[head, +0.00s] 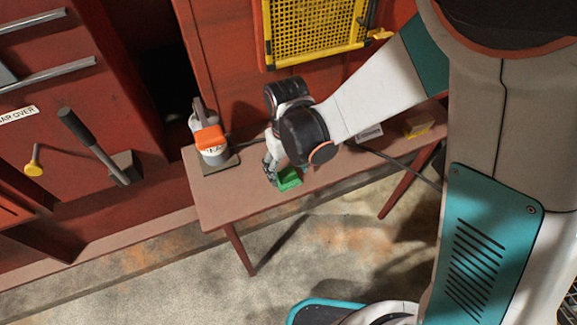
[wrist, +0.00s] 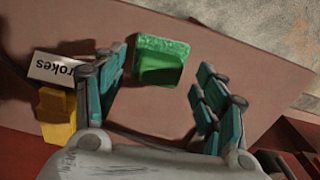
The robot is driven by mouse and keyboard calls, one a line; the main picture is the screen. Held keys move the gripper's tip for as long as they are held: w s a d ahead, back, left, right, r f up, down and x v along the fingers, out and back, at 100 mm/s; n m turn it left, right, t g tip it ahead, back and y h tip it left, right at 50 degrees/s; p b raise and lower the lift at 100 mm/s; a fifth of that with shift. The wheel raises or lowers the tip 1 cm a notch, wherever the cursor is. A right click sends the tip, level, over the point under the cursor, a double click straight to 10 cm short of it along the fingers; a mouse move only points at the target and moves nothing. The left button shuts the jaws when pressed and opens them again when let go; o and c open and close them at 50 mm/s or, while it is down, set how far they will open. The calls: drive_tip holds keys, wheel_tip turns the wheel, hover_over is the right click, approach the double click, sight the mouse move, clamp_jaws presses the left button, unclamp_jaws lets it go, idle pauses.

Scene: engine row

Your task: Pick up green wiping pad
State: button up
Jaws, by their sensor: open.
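The green wiping pad (head: 289,180) lies on the narrow brown bench (head: 230,205), near its front edge. In the wrist view the pad (wrist: 161,60) shows near the top centre, a green block with a rough, lighter rim. My gripper (head: 272,170) is over the bench, just left of the pad in the head view and partly hiding it. In the wrist view my gripper's teal fingers (wrist: 160,88) are spread wide, one on each side of the pad's line. Nothing is between the fingertips, and I see no contact with the pad.
A grey and white container with an orange part (head: 210,140) stands on a dark plate at the bench's left end. A white label (wrist: 62,70) and a yellow block (wrist: 57,112) lie on the bench. A yellow mesh panel (head: 315,30) hangs on the red wall behind.

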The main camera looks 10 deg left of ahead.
sight(287, 171)
wheel_tip(287, 171, down, 3)
drive_tip(key=shift+r+b, duration=0.15)
drive_tip(key=shift+b, duration=0.15)
drive_tip(key=shift+c, duration=0.2)
drive_tip(key=c, duration=1.1)
drive_tip(key=shift+r, duration=0.15)
wheel_tip(287, 171, up, 20)
drive_tip(key=p, duration=1.3)
